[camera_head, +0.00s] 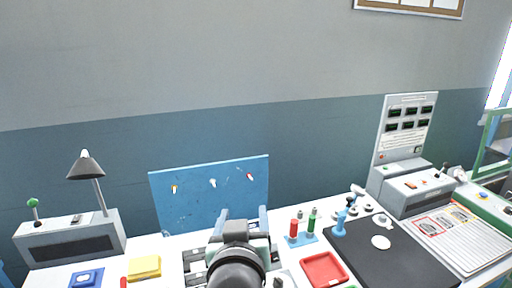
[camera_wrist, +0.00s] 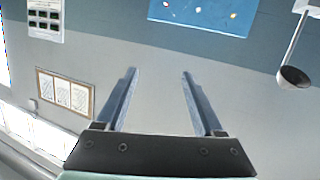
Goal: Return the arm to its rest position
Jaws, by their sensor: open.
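My gripper (camera_head: 243,219) is at the bottom middle of the head view, in front of the blue pegboard (camera_head: 160,192). Its two blue-grey fingers point up and stand apart. In the wrist view my gripper (camera_wrist: 157,75) is open with nothing between its fingers, and the bare grey wall lies behind it. The pegboard (camera_wrist: 205,12) shows at the top of the wrist view. My wrist hides part of the bench below the board.
A lamp (camera_head: 86,165) on a grey box (camera_head: 72,243) stands at left. A red tray (camera_head: 323,270), a black mat (camera_head: 395,262) and red and green cylinders (camera_head: 311,222) lie at right. A control panel (camera_head: 405,130) stands at far right. The air before the wall is free.

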